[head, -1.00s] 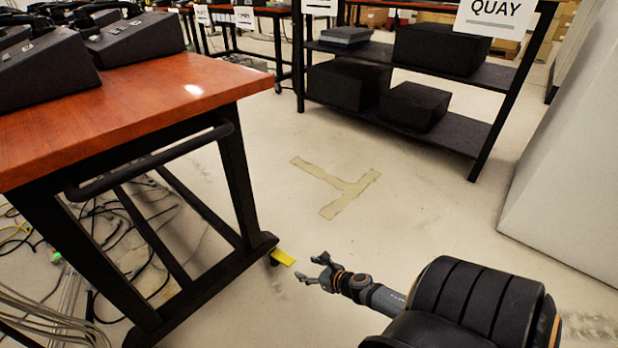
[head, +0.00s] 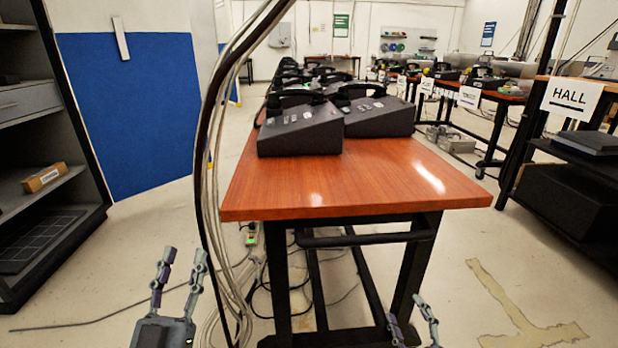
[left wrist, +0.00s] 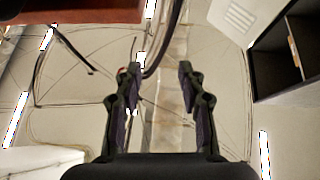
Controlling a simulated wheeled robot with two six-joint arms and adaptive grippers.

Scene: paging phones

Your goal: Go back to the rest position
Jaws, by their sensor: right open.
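My left gripper (head: 180,285) is at the lower left of the head view, over the floor left of the table. Its two fingers stand apart with nothing between them. The left wrist view also shows it (left wrist: 160,90), open and empty, with floor and cables beyond. My right gripper (head: 412,322) shows only by its fingers at the bottom edge of the head view, in front of the table's right leg. Its fingers are apart and I see nothing between them.
A wooden table (head: 360,190) with several black phones (head: 300,128) stands ahead. Cables (head: 212,200) hang at its left. A shelf (head: 35,150) stands at the far left, and a shelf with a HALL sign (head: 572,98) at the right. Floor is open between the table and the left shelf.

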